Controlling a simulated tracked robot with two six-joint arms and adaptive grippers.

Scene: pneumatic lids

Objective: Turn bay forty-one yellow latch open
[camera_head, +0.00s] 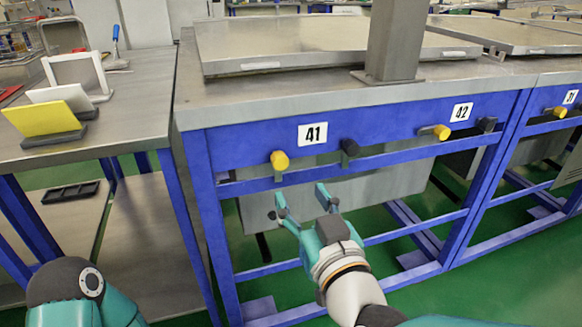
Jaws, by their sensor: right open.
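The yellow latch (279,160) of bay forty-one sits on the blue front rail, left of and below the white label "41" (312,133). A black knob (350,147) sits on the same rail to the right of the label. My right gripper (301,199) is open and empty, below the rail, with its two fingers pointing up toward the bench. Its left fingertip is under the yellow latch and its right one is under and left of the black knob, both apart from them in the picture. My left gripper is not in view; only part of my left arm shows at bottom left.
Bay 42 has its own yellow latch (441,132) and black knob (486,124) to the right. A blue lower bar (400,160) runs under the rail. A side table (120,120) with a yellow sign (41,118) stands left. Metal lids (330,45) lie on the bench top.

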